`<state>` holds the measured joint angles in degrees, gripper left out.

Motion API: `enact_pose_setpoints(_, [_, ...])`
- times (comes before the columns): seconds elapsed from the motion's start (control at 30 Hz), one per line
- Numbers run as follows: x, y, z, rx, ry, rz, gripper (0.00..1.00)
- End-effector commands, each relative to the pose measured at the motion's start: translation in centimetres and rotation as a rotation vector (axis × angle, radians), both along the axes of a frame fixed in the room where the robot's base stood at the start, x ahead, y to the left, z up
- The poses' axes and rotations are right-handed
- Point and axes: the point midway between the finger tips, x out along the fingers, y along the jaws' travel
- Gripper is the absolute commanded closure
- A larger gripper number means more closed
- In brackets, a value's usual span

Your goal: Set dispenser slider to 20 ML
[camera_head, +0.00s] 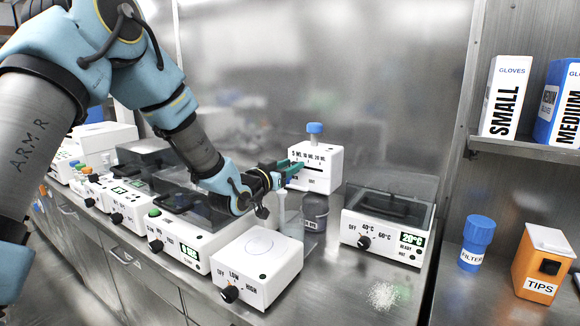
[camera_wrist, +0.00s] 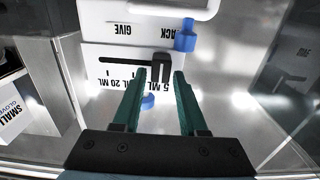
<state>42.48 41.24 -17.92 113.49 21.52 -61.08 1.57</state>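The dispenser (camera_head: 322,180) is a white box with a blue cap (camera_head: 315,128), standing at the back of the bench. Its face carries 5, 10 and 20 ML labels. In the wrist view the dispenser face (camera_wrist: 93,58) shows upside down, with a dark slot. The black slider (camera_wrist: 161,66) sits at the slot's right end, by the 5 ML label; the 20 ML label is to the left. My gripper (camera_head: 292,171) is at the dispenser's front. Its green fingers (camera_wrist: 158,76) are open, with the slider between the tips in the picture; contact cannot be told.
A dark container (camera_head: 315,212) stands just below the dispenser. A heating unit (camera_head: 385,222) is to the right and a LOW/HIGH plate device (camera_head: 258,266) is in front. White powder (camera_head: 382,295) lies on the bench near the blue filter bottle (camera_head: 477,242) and orange tips box (camera_head: 541,262).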

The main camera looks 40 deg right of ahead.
Motion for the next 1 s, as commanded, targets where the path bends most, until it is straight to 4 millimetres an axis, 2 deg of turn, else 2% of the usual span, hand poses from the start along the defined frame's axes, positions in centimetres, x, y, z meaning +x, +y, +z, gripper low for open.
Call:
enact_pose_setpoints(0.03, [0.00, 0.01, 0.01, 0.000, 0.000, 0.000, 0.65])
enact_pose_setpoints(0.3, [-0.01, 0.02, 0.02, 0.000, 0.000, 0.000, 0.95])
enact_pose_setpoints(0.37, [-0.01, 0.02, 0.02, 0.000, 0.000, 0.000, 1.00])
enact_pose_setpoints(1.0, [-0.01, 0.02, 0.02, 0.000, 0.000, 0.000, 1.00])
